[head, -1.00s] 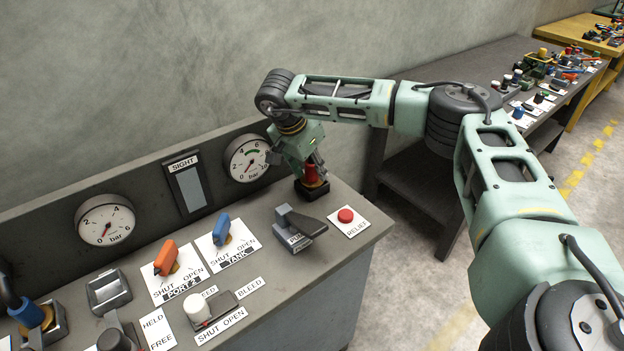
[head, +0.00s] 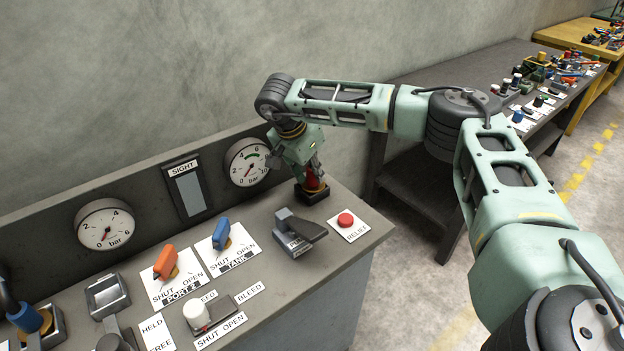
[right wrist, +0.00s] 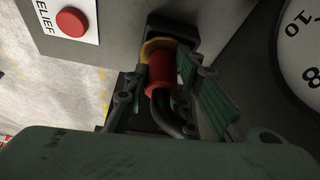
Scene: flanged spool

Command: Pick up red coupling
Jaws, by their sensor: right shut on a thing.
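The red coupling (head: 313,183) stands in a dark base at the back right of the grey bench, near the right gauge. In the right wrist view the red coupling (right wrist: 161,76) has a yellow ring at its base end and a black hose at its other end. My right gripper (head: 311,176) reaches down from above with its fingers around the coupling. In the right wrist view the fingers of the right gripper (right wrist: 166,80) lie on either side of it, shut on it. The coupling is still at its dark base (right wrist: 170,28). My left gripper is not in view.
The red RELIEF button (head: 345,220) and a grey lever (head: 300,227) lie in front of the coupling. Orange (head: 166,262) and blue (head: 221,233) valve handles stand further left. The right gauge (head: 247,163) is close beside my gripper. A dark side table (head: 450,75) stands behind.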

